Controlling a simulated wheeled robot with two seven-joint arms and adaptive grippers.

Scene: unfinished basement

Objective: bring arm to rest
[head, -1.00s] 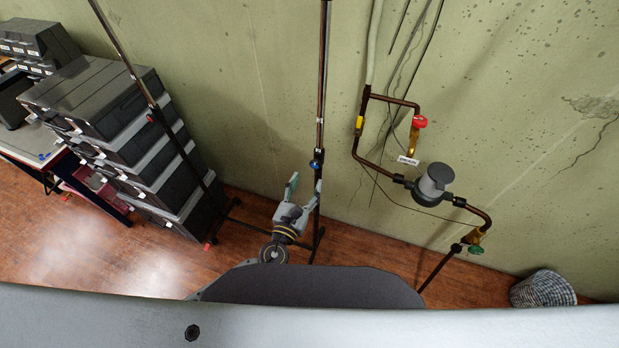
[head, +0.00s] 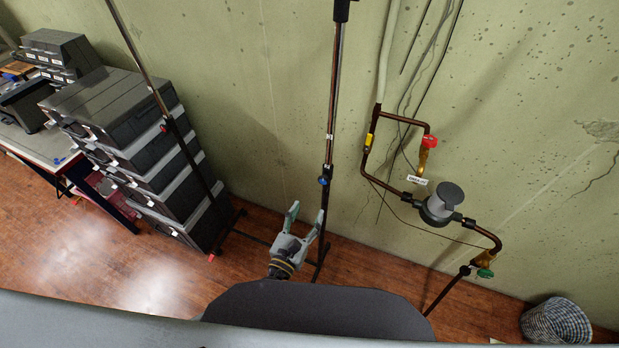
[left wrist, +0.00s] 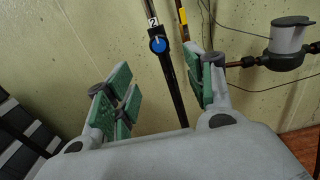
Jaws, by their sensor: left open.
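My left gripper (head: 305,218) shows in the head view below the middle, in front of a dark upright pole. Its two fingers are apart, with nothing between them. In the left wrist view its green-padded fingers (left wrist: 165,95) stand wide apart, with the pole and its blue knob seen beyond the gap. The rest of the left arm is mostly hidden behind my own dark and grey body parts. My right gripper is not in view.
The dark pole (head: 330,150) with a blue knob stands close to the left gripper. Copper pipes with a meter (head: 440,205) run along the wall at right. Stacked dark cases (head: 125,105) stand at left, by a table (head: 30,143). A woven basket (head: 556,325) sits at lower right.

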